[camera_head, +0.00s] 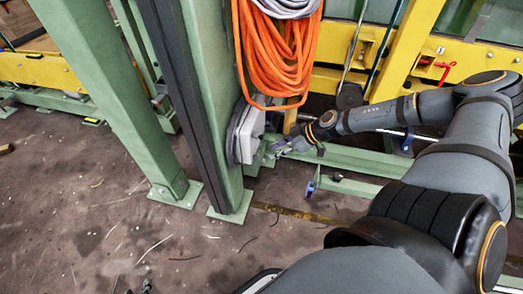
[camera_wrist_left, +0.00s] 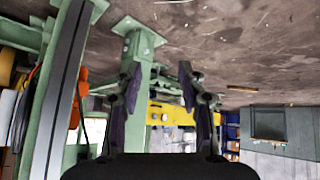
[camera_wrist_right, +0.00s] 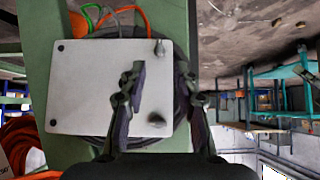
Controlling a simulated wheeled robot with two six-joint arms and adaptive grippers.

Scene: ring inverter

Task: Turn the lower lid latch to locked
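A pale grey lidded box (camera_wrist_right: 85,85) is fixed to a green post; in the head view its side shows (camera_head: 252,134). In the right wrist view the floor lies at the top, so the latch (camera_wrist_right: 159,48) near the picture's top appears to be the lower lid latch. It looks upright there; its locked state cannot be told. The other latch (camera_wrist_right: 156,120) shows between my right fingers. My right gripper (camera_wrist_right: 163,72) is open in front of the lid, its fingers either side of the latch column; contact cannot be told. My left gripper (camera_wrist_left: 157,72) is open and empty.
A hanging orange cable coil (camera_head: 275,50) is above the box. Orange and green cables (camera_wrist_right: 130,12) leave the box near the lower latch. Green posts (camera_head: 120,90) stand left of the box. Yellow beams (camera_head: 350,84) run behind. The floor at front left is mostly clear.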

